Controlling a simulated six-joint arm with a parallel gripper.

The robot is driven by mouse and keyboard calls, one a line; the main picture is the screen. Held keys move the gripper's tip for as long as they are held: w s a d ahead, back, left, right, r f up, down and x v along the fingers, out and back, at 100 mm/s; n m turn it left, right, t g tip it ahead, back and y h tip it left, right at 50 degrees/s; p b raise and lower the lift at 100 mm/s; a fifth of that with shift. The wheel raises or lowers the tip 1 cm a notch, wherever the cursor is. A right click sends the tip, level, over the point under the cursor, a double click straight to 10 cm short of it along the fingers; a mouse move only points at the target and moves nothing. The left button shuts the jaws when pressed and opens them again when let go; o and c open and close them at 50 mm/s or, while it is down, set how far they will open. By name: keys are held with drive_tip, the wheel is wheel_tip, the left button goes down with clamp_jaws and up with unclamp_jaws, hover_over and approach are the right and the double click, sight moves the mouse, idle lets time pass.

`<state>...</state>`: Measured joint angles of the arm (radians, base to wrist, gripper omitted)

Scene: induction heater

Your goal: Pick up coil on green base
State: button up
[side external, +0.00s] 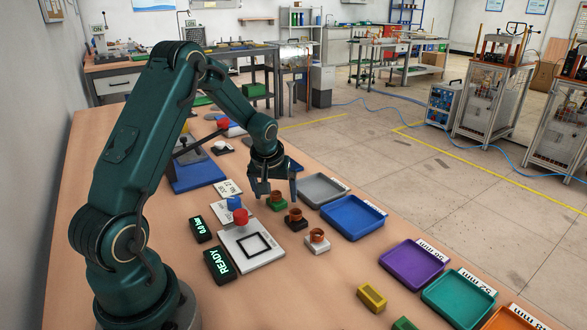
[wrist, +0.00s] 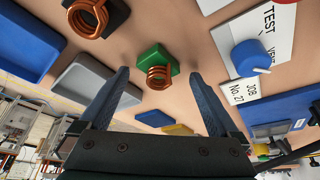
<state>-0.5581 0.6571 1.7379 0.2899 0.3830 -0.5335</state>
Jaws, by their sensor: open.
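A copper coil (side external: 277,196) sits on a small green base (side external: 276,206) on the table. In the wrist view the coil (wrist: 160,77) and its green base (wrist: 153,56) lie between the fingers, nearer the top of the picture. My gripper (side external: 272,197) is open and points down at the green base; it also shows open in the wrist view (wrist: 159,75), with one finger to each side of the coil. The fingers appear apart from the coil. The exact height of the fingertips above the table is hard to tell.
A coil on a dark base (side external: 296,224) and one on a white base (side external: 317,247) stand close by in a row. Grey (side external: 322,189) and blue (side external: 353,216) trays lie to the right. A test panel with a red knob (side external: 241,217) and blue knob (side external: 234,202) is left.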

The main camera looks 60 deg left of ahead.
clamp_jaws()
drive_tip(key=shift+r, duration=0.15)
idle(0.4)
